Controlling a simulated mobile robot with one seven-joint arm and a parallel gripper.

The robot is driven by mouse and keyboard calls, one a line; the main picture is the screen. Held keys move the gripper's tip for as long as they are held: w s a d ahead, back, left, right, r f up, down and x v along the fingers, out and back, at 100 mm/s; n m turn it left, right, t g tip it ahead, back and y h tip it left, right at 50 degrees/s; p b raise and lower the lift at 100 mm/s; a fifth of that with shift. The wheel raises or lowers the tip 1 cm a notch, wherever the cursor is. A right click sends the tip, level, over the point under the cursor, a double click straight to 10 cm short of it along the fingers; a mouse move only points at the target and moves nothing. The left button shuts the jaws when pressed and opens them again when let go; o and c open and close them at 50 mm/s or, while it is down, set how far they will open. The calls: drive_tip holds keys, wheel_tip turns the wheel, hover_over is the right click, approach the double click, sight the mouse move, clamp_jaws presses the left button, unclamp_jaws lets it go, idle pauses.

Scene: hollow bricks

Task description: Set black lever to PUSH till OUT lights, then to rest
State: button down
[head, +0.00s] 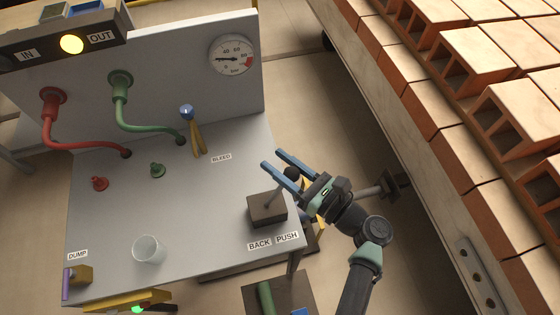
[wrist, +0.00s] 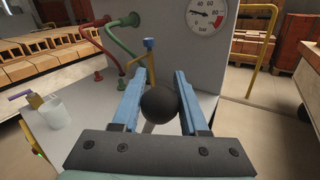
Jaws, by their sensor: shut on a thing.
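The black lever has a round black knob (head: 291,172) on a shaft rising from a dark block (head: 267,209) near the panel's right edge. Its shaft leans right, toward the PUSH end of the BACK PUSH label (head: 272,241). My gripper (head: 271,158) is shut on the knob, with a blue finger on each side. In the wrist view the knob (wrist: 160,104) sits between the fingers (wrist: 160,72). On the dark box at top left, a lamp (head: 72,43) glows yellow between the IN label (head: 27,54) and the OUT label (head: 101,38).
A gauge (head: 233,56) is on the back panel. Red (head: 80,147) and green (head: 140,128) hoses, a yellow BLEED handle (head: 197,138) and a clear cup (head: 148,250) stand left of the lever. A brick-laden cart (head: 430,170) borders the right.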

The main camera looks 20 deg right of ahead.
drive_tip(key=a+n+p, duration=0.1)
drive_tip(key=a+p, duration=0.1)
drive_tip(key=a+n+g+h+p, duration=0.1)
drive_tip(key=p, duration=0.1)
drive_tip(key=a+n+p, duration=0.1)
drive_tip(key=a+p, duration=0.1)
drive_tip(key=p, duration=0.1)
drive_tip(key=shift+a+r+n+g+h, duration=0.25)
drive_tip(key=shift+a+n+g+h, duration=0.05)
drive_tip(key=shift+a+g+h, duration=0.1)
drive_tip(key=shift+c, duration=2.2)
unclamp_jaws()
drive_tip(key=shift+s+d, duration=0.1)
